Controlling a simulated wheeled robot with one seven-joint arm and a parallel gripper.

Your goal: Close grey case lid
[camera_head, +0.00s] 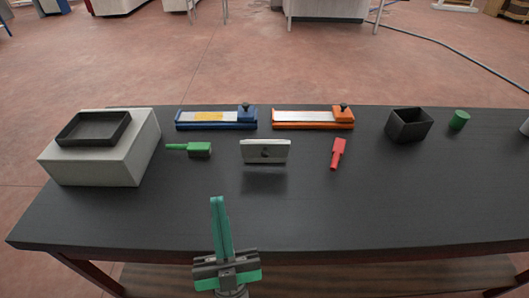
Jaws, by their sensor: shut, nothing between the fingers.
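A small pale grey case (278,157) sits near the middle of the black table. Its light panel faces me, with a small dark mark at its centre. Its lid cannot be told apart clearly from its body, and I cannot tell how far the lid stands open. My gripper (216,200) is at the front of the table, nearer to me and a little left of the case. Its teal fingers are together, point away from me, and hold nothing. It is apart from the case.
A grey block (95,172) with a black tray (92,141) stands left. Blue (245,125) and orange (313,126) holders lie behind the case. A green-handled tool (199,149) and red tool (337,154) flank it. A black open box (405,130) and green cylinder (459,120) stand right.

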